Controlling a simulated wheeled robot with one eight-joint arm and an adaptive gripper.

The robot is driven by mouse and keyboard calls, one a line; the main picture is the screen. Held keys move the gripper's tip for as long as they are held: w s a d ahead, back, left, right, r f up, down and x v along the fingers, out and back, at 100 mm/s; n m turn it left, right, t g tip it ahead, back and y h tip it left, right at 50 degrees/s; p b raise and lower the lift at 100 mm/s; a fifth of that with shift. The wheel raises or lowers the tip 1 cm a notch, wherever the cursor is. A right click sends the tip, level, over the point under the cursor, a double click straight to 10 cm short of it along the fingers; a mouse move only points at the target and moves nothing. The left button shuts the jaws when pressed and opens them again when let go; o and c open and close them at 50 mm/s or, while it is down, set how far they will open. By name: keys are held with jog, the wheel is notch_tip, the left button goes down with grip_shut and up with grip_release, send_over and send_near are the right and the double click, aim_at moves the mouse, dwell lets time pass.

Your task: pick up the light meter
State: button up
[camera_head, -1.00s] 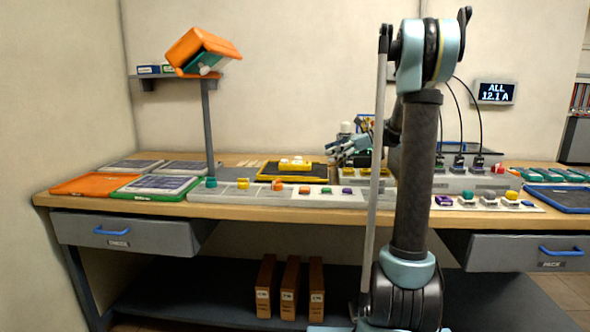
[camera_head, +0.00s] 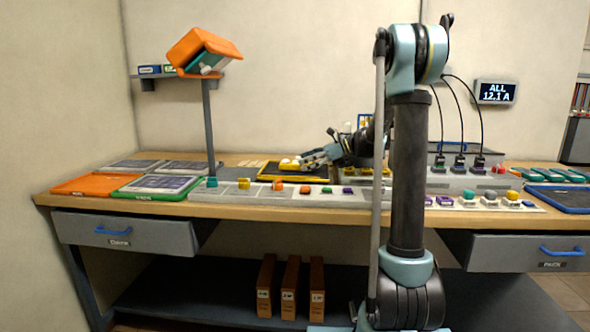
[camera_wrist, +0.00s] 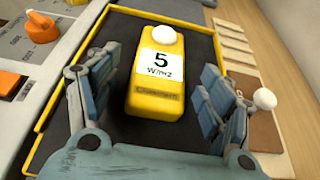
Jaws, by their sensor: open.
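The light meter (camera_wrist: 158,82) is a yellow block with a white dome on top and a label reading "5 W/m2". It lies on a dark tray with a yellow rim (camera_wrist: 160,13). In the wrist view my gripper (camera_wrist: 155,105) is open, with one finger on each side of the meter's lower part and visible gaps to it. In the head view my gripper (camera_head: 308,160) is over the right end of the tray (camera_head: 268,170), and the meter (camera_head: 287,163) shows only partly at the fingertips.
A grey panel with orange knobs (camera_wrist: 39,28) lies left of the tray. A small white ball (camera_wrist: 265,99) stands right of my gripper. A pole with a tilted orange box (camera_head: 200,50) rises at the left. Flat panels (camera_head: 157,186) lie at the bench's left end.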

jog(key=shift+a+f, duration=0.15)
jog(key=shift+a, duration=0.05)
jog(key=shift+c, duration=0.3)
jog(key=c, duration=1.3)
